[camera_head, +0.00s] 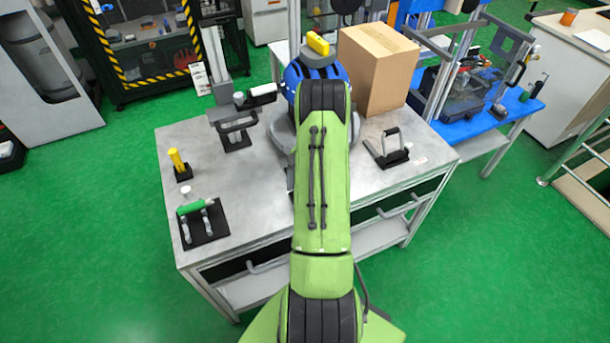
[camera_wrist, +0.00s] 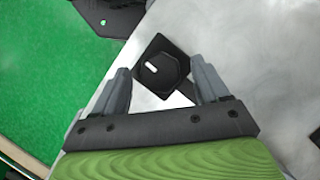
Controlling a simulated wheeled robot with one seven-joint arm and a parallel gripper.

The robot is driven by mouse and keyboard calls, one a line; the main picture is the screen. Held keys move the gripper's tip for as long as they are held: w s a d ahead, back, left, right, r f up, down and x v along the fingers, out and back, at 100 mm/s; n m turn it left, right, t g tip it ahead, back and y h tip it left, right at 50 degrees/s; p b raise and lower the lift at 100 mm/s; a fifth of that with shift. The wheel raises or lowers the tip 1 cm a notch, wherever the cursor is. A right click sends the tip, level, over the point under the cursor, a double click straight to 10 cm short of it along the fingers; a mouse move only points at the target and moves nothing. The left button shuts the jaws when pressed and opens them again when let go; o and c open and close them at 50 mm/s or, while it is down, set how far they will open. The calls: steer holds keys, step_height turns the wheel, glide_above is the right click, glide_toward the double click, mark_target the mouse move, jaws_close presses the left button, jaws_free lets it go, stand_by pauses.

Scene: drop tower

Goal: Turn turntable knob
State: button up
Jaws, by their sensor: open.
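The knob (camera_wrist: 163,69) is a dark, faceted dial with a white mark, set on a black square base on the grey tabletop. It shows in the wrist view near the table's edge. My gripper (camera_wrist: 159,74) is open, with one grey finger to the left of the knob and one to the right. The knob appears between the fingertips, with gaps on both sides; I cannot tell how far above it the fingers are. In the head view my green arm hides the knob and the gripper. No turntable can be made out for certain.
The grey workbench (camera_head: 245,205) carries a cardboard box (camera_head: 377,68), a yellow-topped post (camera_head: 179,163), a green-handled fixture (camera_head: 202,218) and a black-handled fixture (camera_head: 392,150). A blue table (camera_head: 522,112) with a frame stands to the right. Green floor is open at left.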

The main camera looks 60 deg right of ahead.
steer(key=p+v, duration=0.3)
steer(key=v, duration=1.2)
steer(key=shift+r, duration=0.25)
steer(key=shift+f, duration=0.1)
